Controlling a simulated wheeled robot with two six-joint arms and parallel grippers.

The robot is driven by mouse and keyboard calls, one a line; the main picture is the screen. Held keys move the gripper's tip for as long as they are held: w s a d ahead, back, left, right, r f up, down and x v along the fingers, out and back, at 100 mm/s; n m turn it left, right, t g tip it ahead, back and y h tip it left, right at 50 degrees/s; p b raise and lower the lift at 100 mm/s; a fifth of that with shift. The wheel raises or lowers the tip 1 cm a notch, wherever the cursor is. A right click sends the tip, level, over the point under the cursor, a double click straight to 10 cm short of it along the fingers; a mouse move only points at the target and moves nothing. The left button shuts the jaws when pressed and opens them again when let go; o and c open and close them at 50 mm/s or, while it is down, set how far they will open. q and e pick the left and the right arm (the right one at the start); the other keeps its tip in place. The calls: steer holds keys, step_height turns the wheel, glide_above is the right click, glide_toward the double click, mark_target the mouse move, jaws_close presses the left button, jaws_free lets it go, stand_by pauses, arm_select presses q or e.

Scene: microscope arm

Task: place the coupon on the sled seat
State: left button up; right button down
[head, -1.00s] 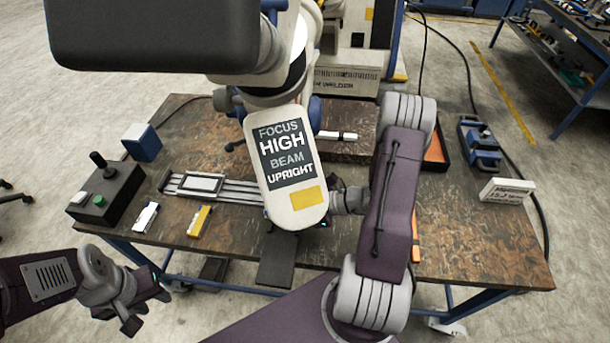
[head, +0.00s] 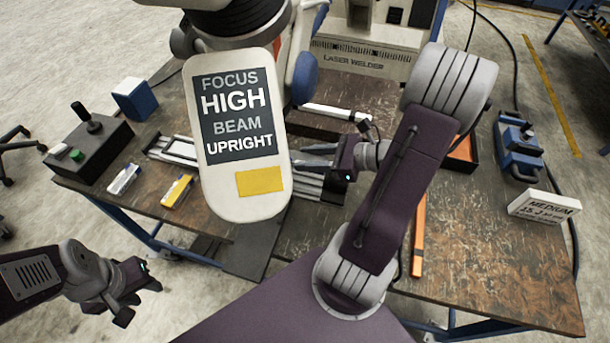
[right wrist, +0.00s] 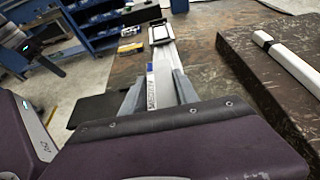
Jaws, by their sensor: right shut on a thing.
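My right gripper (head: 318,158) is above the rail at the middle of the table. In the right wrist view its two fingers (right wrist: 160,92) are shut on a narrow coupon (right wrist: 151,88) with a blue-and-white printed face. The head view does not show this coupon clearly. The sled seat (right wrist: 160,33), a dark-framed pale plate, is on the rail further along, apart from the coupon. In the head view the microscope head covers much of the rail (head: 308,187) and the seat. My left gripper (head: 138,299) is open and empty, off the table's front left.
The microscope head (head: 245,140) hangs over the table's middle. A blue-and-white piece (head: 123,179) and a yellow-and-white piece (head: 177,191) lie front left, near a control box (head: 92,145). A white bar (head: 337,113) lies on a dark block behind my right gripper.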

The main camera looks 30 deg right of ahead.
steer(key=shift+w+d+f, duration=0.1)
steer(key=shift+w, duration=0.1)
steer(key=w+d+f, duration=0.4)
steer(key=w+d, duration=0.1)
steer(key=w+d+f+b, duration=0.1)
steer(key=w+d+f, duration=0.1)
steer(key=w, duration=0.1)
steer(key=shift+d+f, duration=0.4)
step_height(320, 180, down, 4)
steer(key=shift+r+b, duration=0.2)
steer(key=shift+b, duration=0.2)
steer(key=shift+f, duration=0.15)
steer(key=shift+f, duration=0.1)
steer(key=c, duration=0.9)
jaws_free()
